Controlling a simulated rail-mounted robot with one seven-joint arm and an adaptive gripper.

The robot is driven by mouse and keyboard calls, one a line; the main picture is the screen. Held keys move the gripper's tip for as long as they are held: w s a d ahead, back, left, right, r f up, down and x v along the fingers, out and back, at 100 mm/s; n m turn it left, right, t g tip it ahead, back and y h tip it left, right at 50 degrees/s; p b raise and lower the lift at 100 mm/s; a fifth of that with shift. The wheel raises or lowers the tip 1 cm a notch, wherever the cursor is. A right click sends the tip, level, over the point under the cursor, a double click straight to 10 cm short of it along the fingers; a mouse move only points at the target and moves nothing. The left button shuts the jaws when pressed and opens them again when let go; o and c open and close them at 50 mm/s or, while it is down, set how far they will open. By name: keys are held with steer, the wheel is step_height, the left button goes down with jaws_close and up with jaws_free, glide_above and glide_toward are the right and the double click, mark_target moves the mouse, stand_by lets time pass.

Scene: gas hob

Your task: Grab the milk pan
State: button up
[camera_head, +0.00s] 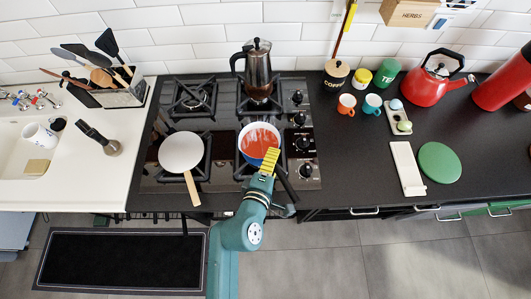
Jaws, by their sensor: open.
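The milk pan (247,133) appears to be the small white pot with a blue outer side and red contents, on the front right burner of the hob. A dark bar, which looks like its handle, runs from it toward the lower right. My gripper (270,157), with yellow fingers, is over the pan's near right side and hides part of the rim. It is open; I cannot tell whether it touches the pan or handle.
A white frying pan (181,152) with a wooden handle sits on the front left burner. A moka pot (258,72) stands on the back right burner. Hob knobs (301,142) lie just right of the milk pan. A white board (407,168) and green disc (439,162) lie farther right.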

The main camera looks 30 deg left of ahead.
jaws_close()
steer(key=shift+r, duration=0.2)
